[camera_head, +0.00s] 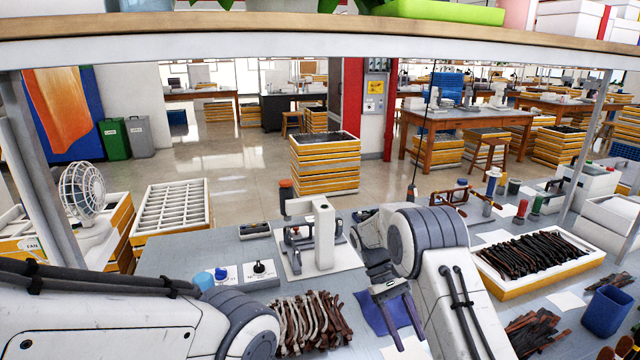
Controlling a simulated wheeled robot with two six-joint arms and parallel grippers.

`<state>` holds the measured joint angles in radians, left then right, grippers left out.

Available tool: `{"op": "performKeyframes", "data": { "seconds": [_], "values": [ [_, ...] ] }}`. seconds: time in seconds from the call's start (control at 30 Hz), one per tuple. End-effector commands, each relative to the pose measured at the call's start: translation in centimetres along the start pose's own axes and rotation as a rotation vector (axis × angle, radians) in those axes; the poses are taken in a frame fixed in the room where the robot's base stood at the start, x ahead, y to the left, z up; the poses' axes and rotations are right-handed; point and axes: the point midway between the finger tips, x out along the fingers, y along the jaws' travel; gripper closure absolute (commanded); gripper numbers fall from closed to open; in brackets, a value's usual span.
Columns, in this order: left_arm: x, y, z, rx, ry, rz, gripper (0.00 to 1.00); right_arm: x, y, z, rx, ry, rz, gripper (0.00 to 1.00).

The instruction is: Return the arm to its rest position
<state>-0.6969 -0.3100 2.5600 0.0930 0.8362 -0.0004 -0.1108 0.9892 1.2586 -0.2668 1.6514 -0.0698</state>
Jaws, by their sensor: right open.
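My right arm comes in from the lower right and bends at its grey joint. My right gripper (411,343) points down over the workbench, with its two fingers apart and nothing seen between them. It is above and beside a blue cloth or mat (371,313) and a white sheet. My left arm reaches in from the lower left; its gripper is out of view. A pile of brown and pale eyeglass frames (310,322) lies between the arms. A white tray (487,277) full of dark frames stands to the right.
A white bench press (323,232) stands just behind the right gripper, left of it. A blue bin (607,311) and loose brown frames (533,334) are at the lower right. A fan (82,190) and sectioned tray (172,206) are at left. A shelf (300,44) crosses above.

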Motion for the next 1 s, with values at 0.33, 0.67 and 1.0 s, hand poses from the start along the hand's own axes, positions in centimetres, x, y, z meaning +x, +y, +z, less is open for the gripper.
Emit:
{"op": "performKeyframes", "data": {
  "seconds": [0.33,0.67,1.0],
  "values": [
    [-0.5,0.0,0.0,0.000,0.000,0.000,0.50,-5.0,-9.7,8.9,-0.139,0.325,0.014,0.48],
    [-0.9,0.1,-0.1,0.000,0.000,0.000,0.50,-3.0,-16.9,18.0,-0.269,0.606,-0.025,0.48],
    [-1.3,0.1,-0.1,0.000,0.000,0.000,0.50,1.9,-20.4,23.9,-0.369,0.813,-0.093,0.48]
  ]
}}
